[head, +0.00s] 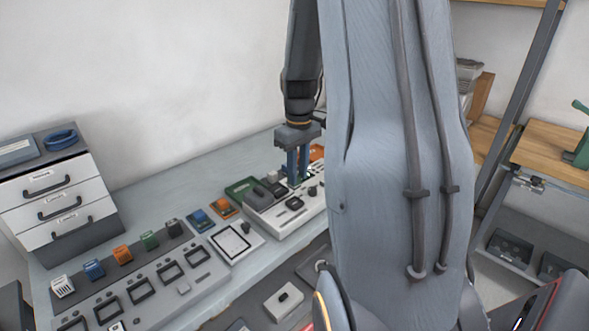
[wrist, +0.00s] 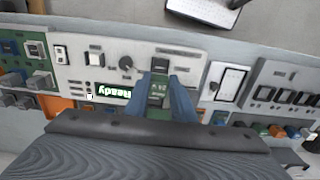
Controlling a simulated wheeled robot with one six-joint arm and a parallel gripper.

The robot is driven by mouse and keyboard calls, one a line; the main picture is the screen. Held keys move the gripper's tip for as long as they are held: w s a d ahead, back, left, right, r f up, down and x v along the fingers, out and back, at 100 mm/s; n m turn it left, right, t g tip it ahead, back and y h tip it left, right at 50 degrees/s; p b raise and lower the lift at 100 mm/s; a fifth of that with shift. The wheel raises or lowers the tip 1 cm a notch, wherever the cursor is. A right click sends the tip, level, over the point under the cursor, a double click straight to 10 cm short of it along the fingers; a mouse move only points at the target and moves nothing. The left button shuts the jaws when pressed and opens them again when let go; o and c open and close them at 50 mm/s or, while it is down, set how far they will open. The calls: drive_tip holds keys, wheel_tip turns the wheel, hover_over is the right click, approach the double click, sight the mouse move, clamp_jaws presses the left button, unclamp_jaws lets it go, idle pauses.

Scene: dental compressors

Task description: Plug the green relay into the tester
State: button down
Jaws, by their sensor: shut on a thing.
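My gripper (wrist: 166,84) is shut on a green relay (wrist: 157,98), which shows between its two blue fingers in the wrist view. In the head view my gripper (head: 297,180) points straight down over the far part of the tester (head: 290,221). The tester is a pale panel with a knob, switches and a lit display; it also shows in the wrist view (wrist: 103,73), its display reading "Ready". The relay lies over the panel beside the display, with a dark part at its far end. I cannot tell whether it is seated or just above the panel.
Another green relay (head: 149,240) stands in a row with white, blue, orange and black ones on a grey rack (head: 185,287). A drawer cabinet (head: 60,195) stands at left.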

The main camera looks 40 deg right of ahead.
sight(298, 206)
drive_tip(key=shift+f+b, duration=1.4)
drive_tip(key=shift+f, duration=1.05)
drive_tip(key=shift+s+f+p, duration=0.1)
drive_tip(key=shift+s+p, duration=0.05)
drive_tip(key=shift+p, duration=0.25)
drive_tip(key=shift+f, duration=0.8)
drive_tip(key=c, duration=1.1)
unclamp_jaws()
